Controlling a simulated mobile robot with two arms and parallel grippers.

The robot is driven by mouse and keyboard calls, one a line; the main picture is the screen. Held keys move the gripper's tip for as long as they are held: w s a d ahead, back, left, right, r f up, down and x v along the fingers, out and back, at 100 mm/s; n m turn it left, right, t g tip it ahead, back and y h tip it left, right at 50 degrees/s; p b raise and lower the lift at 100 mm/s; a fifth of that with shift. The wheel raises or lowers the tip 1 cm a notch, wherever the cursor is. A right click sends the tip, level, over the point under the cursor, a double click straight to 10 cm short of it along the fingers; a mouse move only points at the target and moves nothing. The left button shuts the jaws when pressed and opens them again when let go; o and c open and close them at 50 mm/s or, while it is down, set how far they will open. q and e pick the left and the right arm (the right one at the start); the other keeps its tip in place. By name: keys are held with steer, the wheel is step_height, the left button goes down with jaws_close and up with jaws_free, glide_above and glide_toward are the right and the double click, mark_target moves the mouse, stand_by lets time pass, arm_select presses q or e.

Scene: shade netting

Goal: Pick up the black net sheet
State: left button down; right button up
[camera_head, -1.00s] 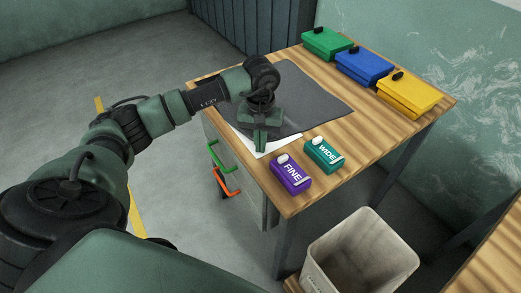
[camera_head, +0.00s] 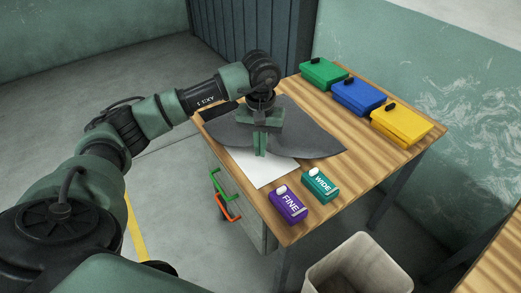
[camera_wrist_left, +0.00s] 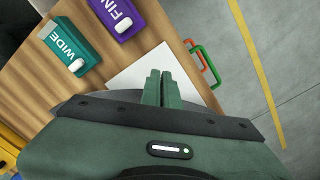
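The black net sheet (camera_head: 305,138) hangs from my left gripper (camera_head: 261,150) above the wooden table in the head view. Its edges droop to both sides, and it looks lifted from the tabletop, at least near the fingers. The left fingers are together, pinching its near edge. They also show close together in the left wrist view (camera_wrist_left: 162,76), where the gripper body hides most of the sheet. A white paper (camera_head: 262,170) lies on the table below the fingers. My right gripper is in neither view.
A purple FINE box (camera_head: 288,205) and a teal WIDE box (camera_head: 320,185) lie near the table's front edge. Green (camera_head: 323,74), blue (camera_head: 363,97) and yellow (camera_head: 401,126) boxes line the far edge. A bin (camera_head: 360,268) stands on the floor in front.

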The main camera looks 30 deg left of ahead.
arm_select(q)
step_height(320, 180, up, 45)
steer(key=p, duration=1.6)
steer(key=shift+a+f, duration=0.1)
